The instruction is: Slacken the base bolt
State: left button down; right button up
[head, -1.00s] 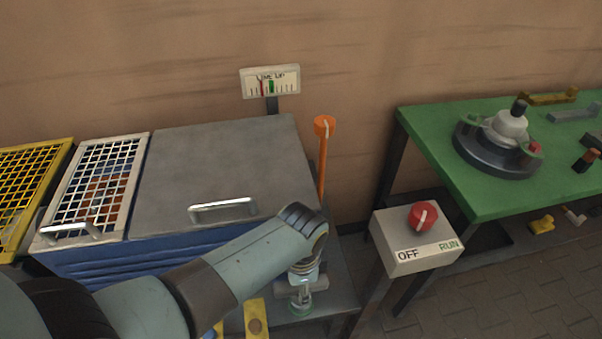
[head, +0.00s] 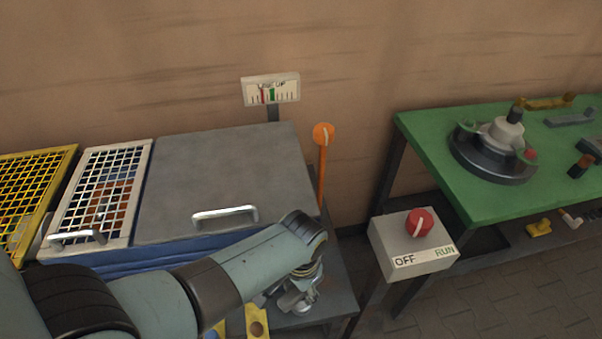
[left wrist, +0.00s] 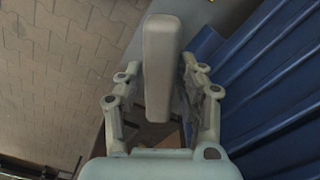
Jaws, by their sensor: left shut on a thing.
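My left gripper (head: 299,292) points down over the front right corner of the blue machine's grey ledge. In the left wrist view its two fingers (left wrist: 158,85) lie on both sides of a pale grey bar handle (left wrist: 157,50) with rounded ends. The gripper is shut on this bar, which I take to be the base bolt's handle. In the head view the bar is mostly hidden by the gripper, and the bolt's foot cannot be made out. My right gripper is not in view.
A grey lid (head: 225,175) with a handle covers the blue machine, beside white (head: 147,190) and yellow (head: 30,195) mesh guards. An orange lever (head: 322,165) and a gauge (head: 271,90) stand behind. An OFF/RUN switch box (head: 408,243) and green bench (head: 450,185) are right.

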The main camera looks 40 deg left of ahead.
pick_arm(q)
jog(key=n+p, duration=0.1)
jog(key=n, duration=0.3)
jog(key=shift+n, duration=1.6)
jog(key=shift+p, duration=0.3)
notch_tip(320, 180, up, 6)
jog(key=p, duration=0.6)
jog(key=shift+r, duration=0.1)
